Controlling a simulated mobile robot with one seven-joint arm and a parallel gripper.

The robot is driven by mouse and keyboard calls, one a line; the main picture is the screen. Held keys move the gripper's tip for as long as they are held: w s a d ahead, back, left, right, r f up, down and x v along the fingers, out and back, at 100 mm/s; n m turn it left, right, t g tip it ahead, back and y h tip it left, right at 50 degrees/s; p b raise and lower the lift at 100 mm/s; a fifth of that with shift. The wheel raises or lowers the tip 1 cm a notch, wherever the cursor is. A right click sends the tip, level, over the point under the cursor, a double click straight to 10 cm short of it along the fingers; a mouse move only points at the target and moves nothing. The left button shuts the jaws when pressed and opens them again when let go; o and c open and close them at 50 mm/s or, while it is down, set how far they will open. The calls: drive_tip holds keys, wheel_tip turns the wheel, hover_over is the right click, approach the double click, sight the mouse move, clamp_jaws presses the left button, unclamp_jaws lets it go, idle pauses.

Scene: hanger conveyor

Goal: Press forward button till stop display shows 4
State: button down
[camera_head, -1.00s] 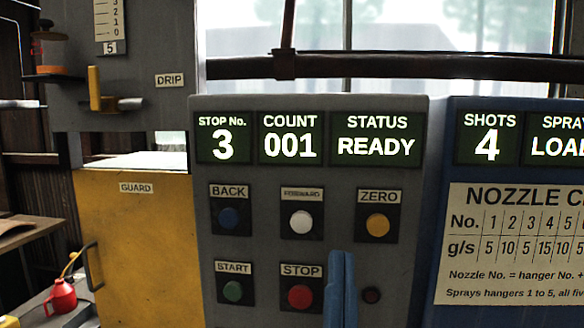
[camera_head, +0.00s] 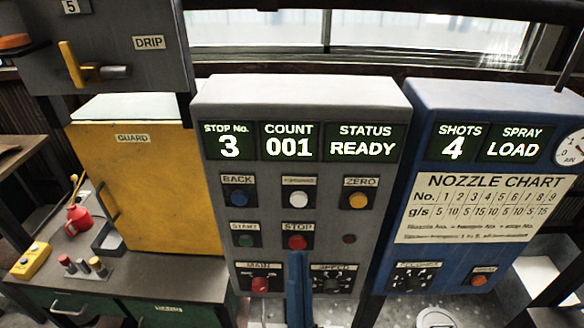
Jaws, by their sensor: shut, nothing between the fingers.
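The grey control panel (camera_head: 310,95) stands in the middle of the head view. Its stop display (camera_head: 229,142) reads 3. The forward button (camera_head: 298,199) is white, in the top button row between the blue back button (camera_head: 238,198) and the yellow zero button (camera_head: 358,200). My gripper (camera_head: 297,256) is a blue, shut shape in front of the panel, its tip just below the red stop button (camera_head: 297,241). It is below the forward button and apart from it. I cannot tell whether it touches the panel. Nothing shows between the fingers.
The count display (camera_head: 289,142) reads 001 and the status display (camera_head: 362,142) reads READY. A green start button (camera_head: 244,240) is at left. Main and speed knobs flank my gripper. A blue spray panel (camera_head: 490,110) stands right, a yellow guard (camera_head: 140,190) left.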

sight(299, 201)
drive_tip(key=shift+s+a+p, duration=0.2)
drive_tip(key=shift+s+p, duration=0.2)
drive_tip(key=shift+s, duration=0.1)
drive_tip(key=shift+w, duration=0.15)
drive_tip(key=w+b, duration=0.3)
drive_tip(key=w, duration=0.5)
drive_tip(key=shift+w, duration=0.3)
drive_tip(key=shift+r, duration=0.1)
drive_tip(key=shift+b, duration=0.3)
idle(1.4)
drive_tip(key=shift+w+b, duration=0.3)
drive_tip(key=shift+w, duration=0.1)
